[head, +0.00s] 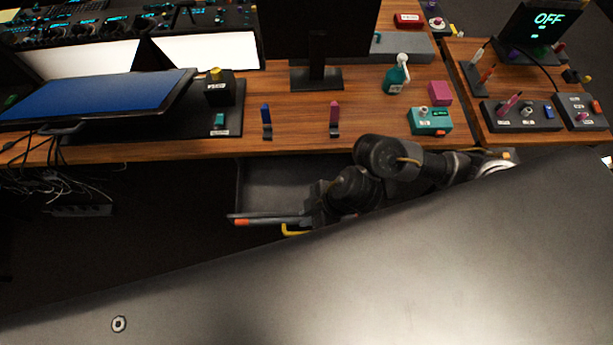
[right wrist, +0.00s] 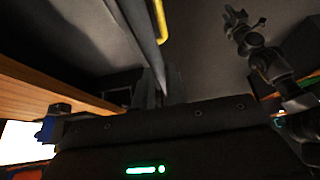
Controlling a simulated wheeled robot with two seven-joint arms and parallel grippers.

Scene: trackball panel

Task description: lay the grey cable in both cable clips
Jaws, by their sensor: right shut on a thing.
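My right gripper (head: 305,212) reaches left, below the front edge of the desk. A blue cable clip (head: 266,115) and a pink cable clip (head: 334,113) stand apart near the desk's front edge, both clear of the cable. A jointed dark arm (right wrist: 262,52) at the right of the wrist view is probably my left one; its jaw state is unclear.
The wooden desk (head: 300,143) carries a blue-screened tablet (head: 95,98), a black monitor (head: 318,40) and a teal box (head: 430,121). A yellow bar (head: 295,231) lies just below my right gripper. Loose cables (head: 75,178) hang at the left. The desk between the clips is clear.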

